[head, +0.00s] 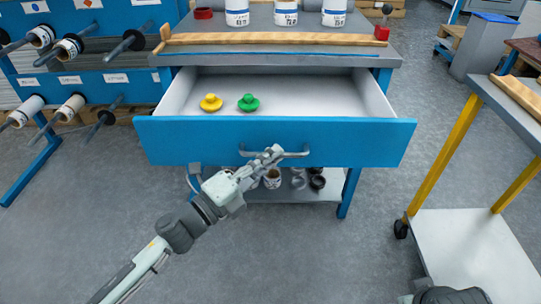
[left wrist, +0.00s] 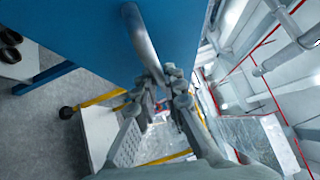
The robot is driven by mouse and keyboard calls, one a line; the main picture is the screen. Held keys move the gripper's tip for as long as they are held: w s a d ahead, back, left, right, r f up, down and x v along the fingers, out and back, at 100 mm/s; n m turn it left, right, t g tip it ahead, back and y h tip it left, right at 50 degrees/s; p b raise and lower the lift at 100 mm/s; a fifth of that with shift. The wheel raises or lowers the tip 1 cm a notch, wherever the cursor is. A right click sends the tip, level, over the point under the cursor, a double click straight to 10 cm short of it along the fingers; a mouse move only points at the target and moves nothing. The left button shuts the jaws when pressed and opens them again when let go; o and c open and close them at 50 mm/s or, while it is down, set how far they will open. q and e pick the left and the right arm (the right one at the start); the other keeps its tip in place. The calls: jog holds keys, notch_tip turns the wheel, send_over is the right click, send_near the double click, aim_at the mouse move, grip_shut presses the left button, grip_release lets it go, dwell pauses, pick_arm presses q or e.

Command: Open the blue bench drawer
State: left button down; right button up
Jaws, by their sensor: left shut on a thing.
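The blue bench drawer (head: 350,141) is pulled well out from the bench, and its pale inside shows. A yellow knob-like piece (head: 211,103) and a green one (head: 248,103) lie in it. My left gripper (head: 272,154) is shut on the drawer's grey bar handle (head: 298,154), near the middle of the front. In the left wrist view the handle (left wrist: 142,40) runs down between the fingers (left wrist: 160,85) beside the blue drawer front (left wrist: 85,35). At the bottom right of the head view a dark part of my own body shows; my right gripper does not.
A lower shelf (head: 285,194) holds small items. A yellow-legged cart (head: 470,240) stands right, a roll rack (head: 75,75) left. Grey floor (head: 100,220) lies clear in front.

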pick_arm(q)
jog(key=c, duration=1.6)
grip_release()
jog(key=v, duration=1.2)
jog(key=shift+f, duration=0.1)
